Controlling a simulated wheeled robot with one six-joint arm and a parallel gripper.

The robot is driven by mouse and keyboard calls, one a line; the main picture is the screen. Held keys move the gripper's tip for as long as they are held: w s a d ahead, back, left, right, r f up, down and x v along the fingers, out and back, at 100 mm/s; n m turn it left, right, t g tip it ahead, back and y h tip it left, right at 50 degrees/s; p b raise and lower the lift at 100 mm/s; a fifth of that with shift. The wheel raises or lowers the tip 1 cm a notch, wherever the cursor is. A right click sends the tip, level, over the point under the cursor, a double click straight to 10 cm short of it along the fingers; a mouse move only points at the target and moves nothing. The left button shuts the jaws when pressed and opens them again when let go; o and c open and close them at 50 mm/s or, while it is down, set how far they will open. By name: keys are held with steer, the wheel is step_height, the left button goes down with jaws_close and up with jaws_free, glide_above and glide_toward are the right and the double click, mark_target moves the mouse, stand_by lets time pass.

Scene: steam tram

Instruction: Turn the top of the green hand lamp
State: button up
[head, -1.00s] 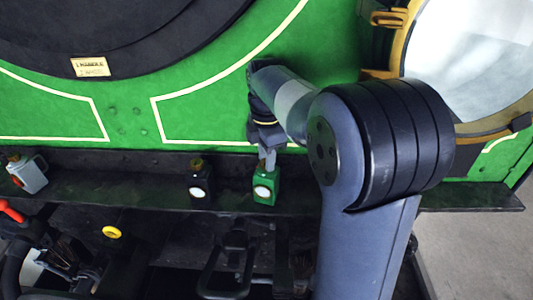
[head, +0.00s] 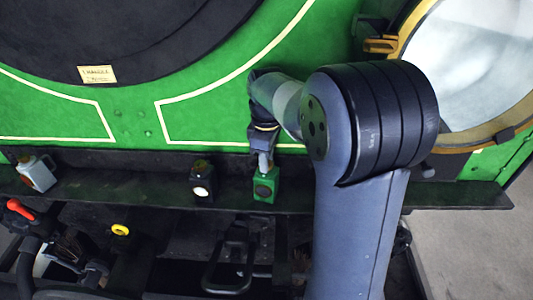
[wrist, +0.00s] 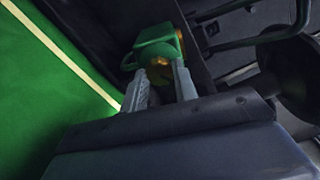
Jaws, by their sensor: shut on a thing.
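The green hand lamp (head: 265,188) stands upright on the dark shelf below the green panel, and its round front lens looks dark. My gripper (head: 265,163) reaches down from above and is shut on the lamp's top. In the wrist view, the two fingers of my gripper (wrist: 160,80) stand either side of the brass-coloured top (wrist: 160,72). The green body of the lamp (wrist: 155,48) shows beyond them. The fingers hide part of the top.
A black lamp (head: 201,184) with a white lens stands just left of the green one on the shelf (head: 110,190).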

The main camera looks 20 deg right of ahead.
steer(key=shift+m, duration=0.4)
steer(key=o, duration=1)
steer(key=shift+r, duration=0.1)
step_height(320, 180, up, 11)
steer(key=shift+f, duration=0.1)
